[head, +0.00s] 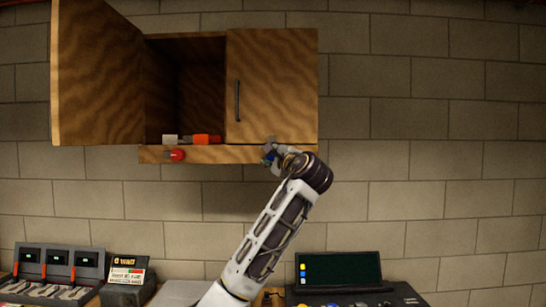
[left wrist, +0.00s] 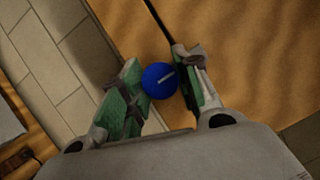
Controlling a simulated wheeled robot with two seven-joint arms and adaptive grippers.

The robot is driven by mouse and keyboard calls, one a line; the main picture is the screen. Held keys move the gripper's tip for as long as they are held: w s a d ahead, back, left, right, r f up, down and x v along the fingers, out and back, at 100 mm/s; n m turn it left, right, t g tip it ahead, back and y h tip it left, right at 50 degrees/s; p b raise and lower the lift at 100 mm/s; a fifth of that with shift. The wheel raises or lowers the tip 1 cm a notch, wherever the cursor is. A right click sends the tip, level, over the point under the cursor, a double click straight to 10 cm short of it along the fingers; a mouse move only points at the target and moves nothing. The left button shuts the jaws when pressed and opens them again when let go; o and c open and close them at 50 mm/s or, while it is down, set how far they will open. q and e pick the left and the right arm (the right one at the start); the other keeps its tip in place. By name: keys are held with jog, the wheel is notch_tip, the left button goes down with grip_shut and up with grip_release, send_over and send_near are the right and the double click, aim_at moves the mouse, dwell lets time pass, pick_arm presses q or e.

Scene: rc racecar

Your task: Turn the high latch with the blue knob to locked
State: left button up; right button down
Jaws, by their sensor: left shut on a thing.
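A wooden wall cabinet (head: 280,75) hangs on the brick wall, with a rail along its bottom. The blue knob sits on this rail below the closed right door. It shows as a round blue disc (left wrist: 158,83) with a short white mark, tilted slightly up to the right in the left wrist view. My left gripper (head: 269,153) is at the rail and shut on the blue knob, with one green-padded finger on either side. In the head view the gripper mostly hides the knob and latch. My right gripper is not in view.
A red knob (head: 177,155) is on the rail's left part. The left door (head: 97,75) stands wide open. An orange-and-white object (head: 202,139) lies inside the cabinet. Below are a dark screen (head: 339,270) and a charger-like unit (head: 58,266). The wall at right is clear.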

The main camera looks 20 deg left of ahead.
pick_arm(q)
jog(key=o, duration=1)
jog(key=shift+v, duration=6)
